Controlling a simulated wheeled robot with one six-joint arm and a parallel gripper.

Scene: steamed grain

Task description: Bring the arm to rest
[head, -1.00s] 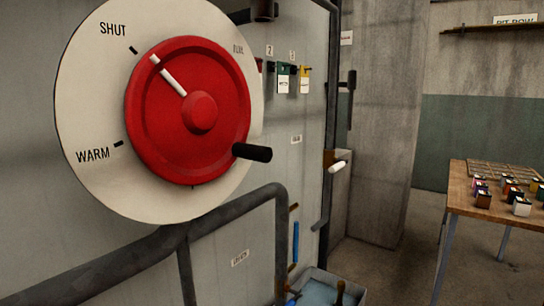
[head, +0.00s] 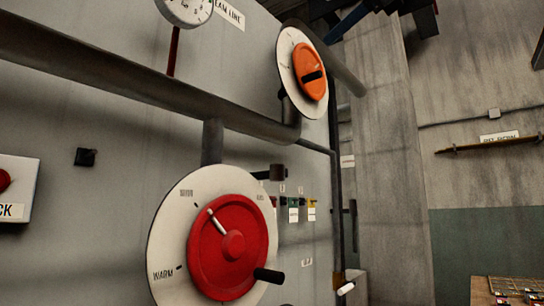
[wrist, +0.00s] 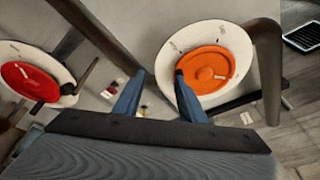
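My gripper (wrist: 160,88) shows in the wrist view with its two blue fingers apart and nothing between them. It is raised and tilted, and faces the orange dial's side of the panel. Dark and blue parts of my arm show at the top of the head view. The red handwheel (head: 212,262) sits on a white round plate, its white pointer towards the upper left and its black handle at the lower right. It also shows in the wrist view (wrist: 30,82). The orange dial (head: 311,72) is higher on the panel, and in the wrist view (wrist: 208,68) it lies just beyond the right finger.
A thick grey pipe (head: 100,78) crosses the panel. A gauge (head: 185,8) is at the top. Small tags (head: 293,209) hang right of the handwheel. The floor between is mostly out of view.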

